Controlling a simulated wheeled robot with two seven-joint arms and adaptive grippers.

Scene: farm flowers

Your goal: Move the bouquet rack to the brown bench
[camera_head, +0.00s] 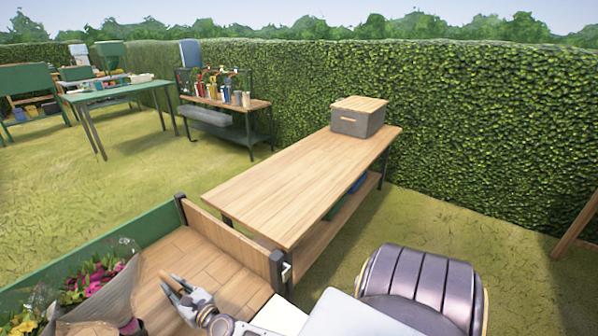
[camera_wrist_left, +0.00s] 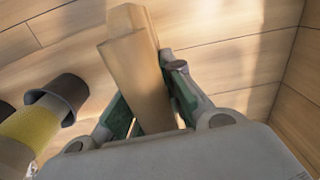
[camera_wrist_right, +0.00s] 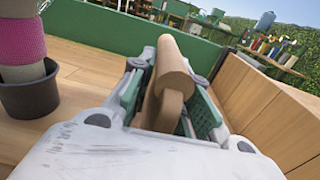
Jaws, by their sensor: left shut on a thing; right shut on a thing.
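Wrapped bouquets (camera_head: 95,275) with pink and yellow flowers show at the lower left of the head view. They are cut off by the frame, and the rack's body is mostly hidden. In the left wrist view my left gripper (camera_wrist_left: 142,85) is shut on a light wooden bar (camera_wrist_left: 132,45) that seems to be a rack handle. In the right wrist view my right gripper (camera_wrist_right: 170,85) is shut on a rounded wooden handle (camera_wrist_right: 170,62). It also shows in the head view, right of the bouquets. The brown bench (camera_head: 300,175) stands ahead, empty along its near part.
A grey box with a wooden lid (camera_head: 358,118) stands on the bench's far end. A wooden cart bed with a green side (camera_head: 150,226) and a dark corner post (camera_head: 278,270) lies between me and the bench. A tool table (camera_head: 225,102) and hedge (camera_head: 480,120) are behind.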

